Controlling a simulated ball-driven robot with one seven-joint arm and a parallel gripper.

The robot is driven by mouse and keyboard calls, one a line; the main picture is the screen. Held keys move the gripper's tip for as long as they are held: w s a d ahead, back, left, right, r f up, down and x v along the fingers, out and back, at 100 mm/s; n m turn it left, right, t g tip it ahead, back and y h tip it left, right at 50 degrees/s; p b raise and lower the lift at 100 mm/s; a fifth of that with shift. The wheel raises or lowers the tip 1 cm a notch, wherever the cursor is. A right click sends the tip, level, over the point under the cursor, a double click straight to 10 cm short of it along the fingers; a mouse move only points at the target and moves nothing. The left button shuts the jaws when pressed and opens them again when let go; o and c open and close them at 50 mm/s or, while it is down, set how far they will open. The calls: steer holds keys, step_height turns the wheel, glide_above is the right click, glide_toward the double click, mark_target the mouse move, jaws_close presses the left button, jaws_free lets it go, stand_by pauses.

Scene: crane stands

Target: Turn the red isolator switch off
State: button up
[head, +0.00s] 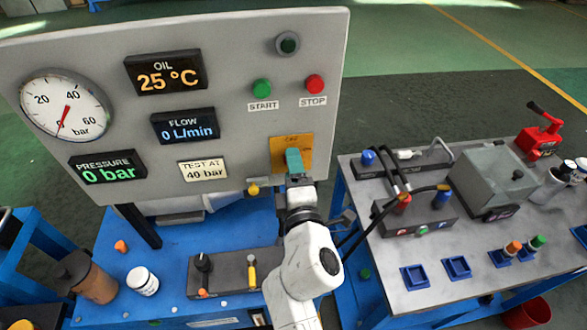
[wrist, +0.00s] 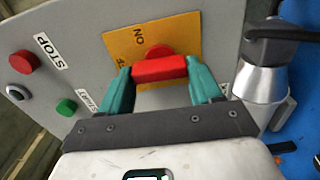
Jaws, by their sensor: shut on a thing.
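The red isolator switch (wrist: 159,68) sits on a yellow plate (head: 307,146) at the lower right of the grey panel. My gripper (wrist: 160,80) is shut on the red handle, a teal finger at either end of it. In the head view my gripper (head: 294,162) hides the handle. The plate (wrist: 184,33) carries an OFF mark at its top in the head view and an ON mark in the wrist view. The handle lies nearly level across the wrist picture. I cannot tell for sure which mark it points to.
A green START button (head: 261,88) and red STOP button (head: 314,84) sit above the plate. A yellow-tipped valve (head: 253,189) is close left of my gripper. The pressure display (head: 108,168) reads 0 bar.

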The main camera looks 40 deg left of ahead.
steer(key=shift+f+n, duration=0.1)
steer(key=shift+n, duration=0.2)
steer(key=o, duration=1.1)
steer(key=shift+c, duration=0.2)
steer(key=p+v, duration=0.6)
steer(key=v, duration=0.4)
steer(key=shift+s+d, duration=0.25)
steer(key=shift+s, duration=0.1)
